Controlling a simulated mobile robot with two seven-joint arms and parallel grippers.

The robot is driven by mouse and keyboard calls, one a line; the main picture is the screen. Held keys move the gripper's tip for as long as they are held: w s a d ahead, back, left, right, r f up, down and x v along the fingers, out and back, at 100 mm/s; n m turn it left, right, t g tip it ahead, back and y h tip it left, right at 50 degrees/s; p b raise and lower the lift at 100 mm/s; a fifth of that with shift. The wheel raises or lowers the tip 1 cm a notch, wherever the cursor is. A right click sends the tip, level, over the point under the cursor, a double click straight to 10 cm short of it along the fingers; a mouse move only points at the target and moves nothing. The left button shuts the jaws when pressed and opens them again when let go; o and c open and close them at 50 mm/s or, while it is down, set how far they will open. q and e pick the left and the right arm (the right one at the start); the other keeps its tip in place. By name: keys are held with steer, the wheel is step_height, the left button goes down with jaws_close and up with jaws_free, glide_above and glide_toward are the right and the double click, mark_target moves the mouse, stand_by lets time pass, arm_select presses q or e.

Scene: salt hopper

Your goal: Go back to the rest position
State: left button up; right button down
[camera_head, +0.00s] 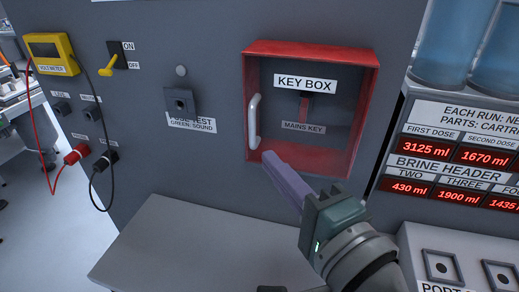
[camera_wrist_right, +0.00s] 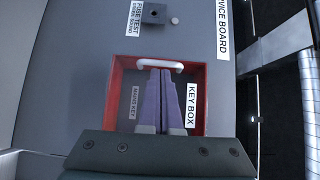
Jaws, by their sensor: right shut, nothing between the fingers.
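My right gripper (camera_head: 268,156) is shut and empty, its purple fingers pointing at the red key box (camera_head: 368,110) on the grey board. The fingertips are near the lower end of the box's white handle (camera_head: 253,122); I cannot tell whether they touch it. In the right wrist view the shut fingers (camera_wrist_right: 160,72) lie in front of the box, with their tips just below the handle (camera_wrist_right: 155,64). A red part (camera_head: 304,106) shows in the box above the "MAINS KEY" label. My left gripper is not in view.
A grey ledge (camera_head: 190,245) juts out below the board. A yellow volt meter (camera_head: 50,52) with red and black leads hangs at the left, beside a yellow switch (camera_head: 110,64). A panel with red displays (camera_head: 426,148) and blue tanks (camera_head: 449,45) stand at the right.

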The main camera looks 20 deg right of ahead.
steer(key=s+a+f+n+g+y+b, duration=0.1)
steer(key=s+a+n+g+y+b, duration=0.1)
steer(key=s+a+n+g+y, duration=0.7)
steer(key=s+d+f+n+g+h, duration=0.2)
steer(key=s+d+n+h, duration=0.3)
steer(key=d, duration=0.2)
steer(key=s+d+f+n+g+h, duration=0.3)
steer(key=s+d+n+h, duration=0.15)
steer(key=d+h, duration=0.2)
arm_select(q)
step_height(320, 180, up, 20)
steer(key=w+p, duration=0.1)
steer(key=p, duration=2.1)
arm_select(e)
step_height(320, 180, up, 21)
steer(key=s+d, duration=0.1)
steer(key=shift+d+r, duration=0.15)
steer(key=shift+d, duration=0.2)
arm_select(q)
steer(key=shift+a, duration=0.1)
